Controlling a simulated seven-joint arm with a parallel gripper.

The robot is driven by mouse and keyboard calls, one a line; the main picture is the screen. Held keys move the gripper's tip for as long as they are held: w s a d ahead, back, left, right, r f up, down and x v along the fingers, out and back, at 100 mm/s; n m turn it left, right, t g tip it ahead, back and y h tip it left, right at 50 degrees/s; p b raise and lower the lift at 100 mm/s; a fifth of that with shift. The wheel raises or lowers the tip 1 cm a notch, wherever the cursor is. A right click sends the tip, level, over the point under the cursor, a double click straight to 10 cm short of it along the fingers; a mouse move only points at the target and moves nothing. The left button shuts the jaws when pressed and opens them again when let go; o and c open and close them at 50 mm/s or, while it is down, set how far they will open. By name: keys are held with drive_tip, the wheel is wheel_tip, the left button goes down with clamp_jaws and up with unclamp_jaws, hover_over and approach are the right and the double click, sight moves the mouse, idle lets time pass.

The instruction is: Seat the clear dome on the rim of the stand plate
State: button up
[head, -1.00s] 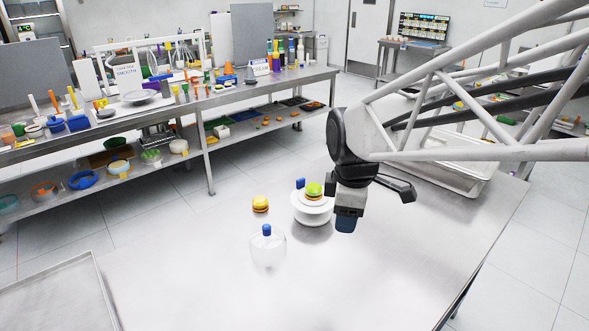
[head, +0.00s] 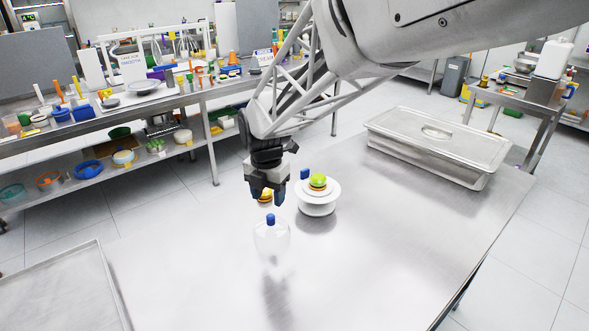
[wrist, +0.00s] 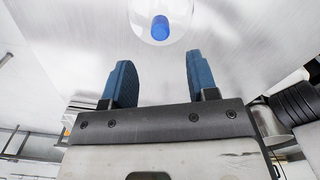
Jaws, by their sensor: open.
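The clear dome (head: 271,240) with a blue knob (head: 270,219) stands upright on the steel table. The white stand plate (head: 318,195) is on a pedestal behind it to the right, with a green-topped stack of food (head: 318,182) on it. My gripper (head: 267,196) is open and empty, above and just behind the dome. In the wrist view the blue fingers of my gripper (wrist: 157,80) are apart, and the blue knob (wrist: 160,28) shows beyond their tips, roughly centred between them. The dome's clear wall (wrist: 186,30) surrounds the knob there.
A yellow-orange item (head: 265,197) is partly hidden behind my gripper. A small blue item (head: 305,174) is at the stand plate's back left edge. A lidded steel pan (head: 440,145) is at the back right, and a tray (head: 60,290) at the front left.

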sight(270, 215)
drive_tip(key=shift+f, duration=0.1)
drive_tip(key=shift+f, duration=1.2)
drive_tip(key=shift+f, duration=0.1)
drive_tip(key=shift+w+f, duration=0.1)
drive_tip(key=shift+f, duration=2.4)
drive_tip(key=shift+c, duration=0.3)
clamp_jaws()
